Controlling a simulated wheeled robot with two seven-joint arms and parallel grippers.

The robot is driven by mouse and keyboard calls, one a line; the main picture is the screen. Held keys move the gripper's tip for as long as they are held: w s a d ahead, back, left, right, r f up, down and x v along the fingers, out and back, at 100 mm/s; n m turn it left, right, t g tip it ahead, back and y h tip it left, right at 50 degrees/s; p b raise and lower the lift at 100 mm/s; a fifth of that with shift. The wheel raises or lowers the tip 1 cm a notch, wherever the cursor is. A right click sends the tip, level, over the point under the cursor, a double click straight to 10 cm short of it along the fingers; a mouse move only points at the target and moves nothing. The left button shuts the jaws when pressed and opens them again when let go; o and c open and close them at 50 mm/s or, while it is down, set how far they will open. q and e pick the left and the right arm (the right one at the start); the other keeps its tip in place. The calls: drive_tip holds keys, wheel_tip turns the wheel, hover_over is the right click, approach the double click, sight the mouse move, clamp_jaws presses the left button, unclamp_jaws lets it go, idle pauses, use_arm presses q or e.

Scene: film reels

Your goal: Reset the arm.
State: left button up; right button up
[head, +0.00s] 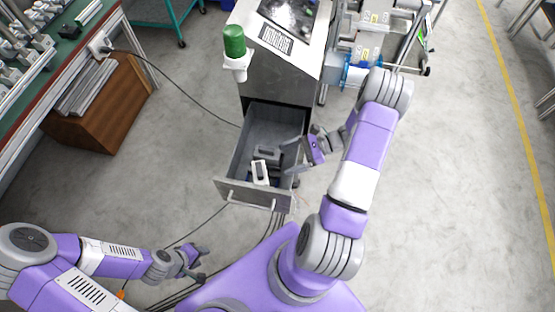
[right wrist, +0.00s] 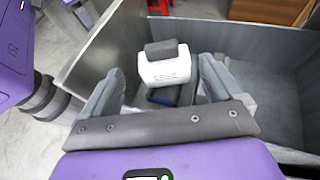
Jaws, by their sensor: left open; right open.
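My right gripper (head: 289,157) is open, over the right side of a pulled-out grey drawer (head: 227,187). In the right wrist view its two fingers (right wrist: 163,75) are spread, with a white block with a dark grey top (right wrist: 167,69) showing between them, lower down in the drawer. I see no contact with it. In the head view a white-framed piece (head: 260,173) and a dark grey piece (head: 267,154) lie in the drawer. My left gripper (head: 204,262) is open and empty above the floor at lower left, apart from everything.
The drawer belongs to a metal cabinet (head: 277,76) with a screen and a green-topped cylinder (head: 234,42). The drawer walls surround the right gripper's area closely. A workbench (head: 62,62) stands at left, a conveyor-like machine (head: 372,45) at upper right. Floor at right is clear.

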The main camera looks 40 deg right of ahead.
drive_tip(key=shift+s+d+r, duration=0.15)
drive_tip(key=shift+d, duration=0.1)
idle(0.4)
